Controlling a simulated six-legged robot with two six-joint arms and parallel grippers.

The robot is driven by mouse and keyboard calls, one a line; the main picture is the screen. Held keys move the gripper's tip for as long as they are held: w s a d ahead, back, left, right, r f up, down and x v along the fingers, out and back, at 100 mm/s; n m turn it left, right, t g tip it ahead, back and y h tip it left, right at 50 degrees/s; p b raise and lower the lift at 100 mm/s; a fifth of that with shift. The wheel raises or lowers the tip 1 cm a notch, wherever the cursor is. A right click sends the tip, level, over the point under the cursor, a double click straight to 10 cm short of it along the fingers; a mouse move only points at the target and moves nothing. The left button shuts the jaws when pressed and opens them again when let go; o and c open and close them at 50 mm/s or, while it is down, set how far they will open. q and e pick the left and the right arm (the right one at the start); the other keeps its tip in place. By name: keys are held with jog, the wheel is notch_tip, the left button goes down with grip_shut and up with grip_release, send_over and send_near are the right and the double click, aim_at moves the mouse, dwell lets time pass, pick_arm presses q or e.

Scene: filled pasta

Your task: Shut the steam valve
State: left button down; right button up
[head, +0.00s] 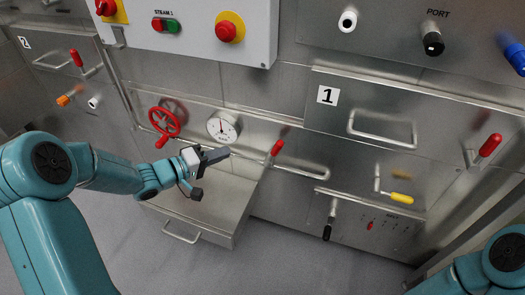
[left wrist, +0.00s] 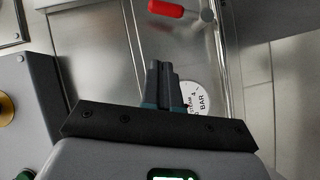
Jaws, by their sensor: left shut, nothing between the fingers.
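The steam valve appears to be the red handwheel (head: 164,122) on the steel front, left of a round white gauge (head: 222,127). A red handle knob sticks out from the wheel's lower edge. My left gripper (head: 226,153) is shut and empty. In the picture it is right of and below the wheel, just below the gauge, apart from the wheel. In the left wrist view the closed fingers (left wrist: 160,68) partly cover the gauge (left wrist: 195,97), marked steam and bar. The handwheel is not visible there. My right gripper is out of view; only part of its arm shows.
An open steel drawer (head: 238,215) juts out below my left gripper. A red-handled lever (head: 278,147) stands right of the gripper and also shows in the left wrist view (left wrist: 166,8). A control panel (head: 185,42) with red and green buttons hangs above. Bare floor lies below.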

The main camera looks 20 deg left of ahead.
aim_at(275, 150)
pick_arm(q)
jog(key=s+d+b+x, duration=0.1)
jog(key=b+x, duration=0.3)
jog(key=x, duration=0.9)
jog(key=shift+s+d+f, duration=0.35)
jog(key=shift+d, duration=0.3)
jog(key=shift+d, duration=0.1)
